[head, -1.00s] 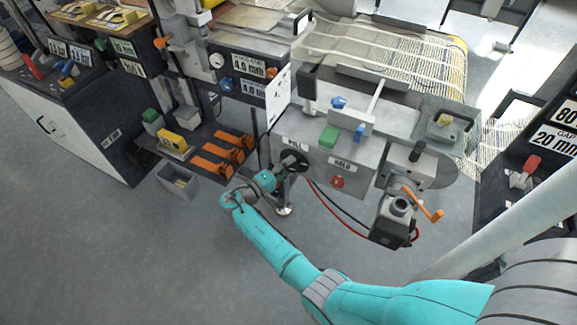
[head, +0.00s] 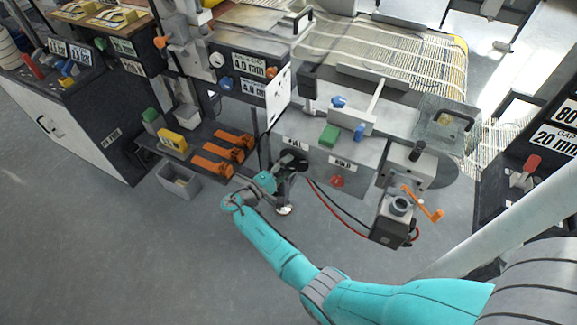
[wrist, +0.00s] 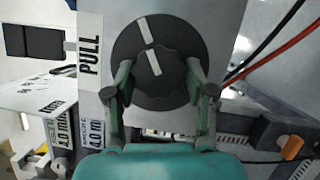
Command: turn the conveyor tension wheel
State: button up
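The wheel is a black round knob (wrist: 160,80) on a larger black disc (wrist: 133,42), next to a PULL label, in the wrist view. A white mark on the knob and one on the disc both lean slightly left of upright. My gripper (wrist: 159,72) has one finger on each side of the knob, drawn in against its edges. In the head view the black wheel (head: 293,160) sits on the machine's front, partly hidden by my gripper (head: 284,170).
A red knob (head: 337,181) and a motor box with an orange crank (head: 422,204) are to the right. Red and black cables (head: 335,212) hang beside the wheel. Orange clamps (head: 222,155) and a grey bin (head: 178,182) are to the left. The floor in front is clear.

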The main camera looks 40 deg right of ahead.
jog(key=shift+o, duration=0.8)
jog(key=a+f, duration=0.1)
jog(key=a, duration=1.1)
jog(key=shift+w, duration=0.2)
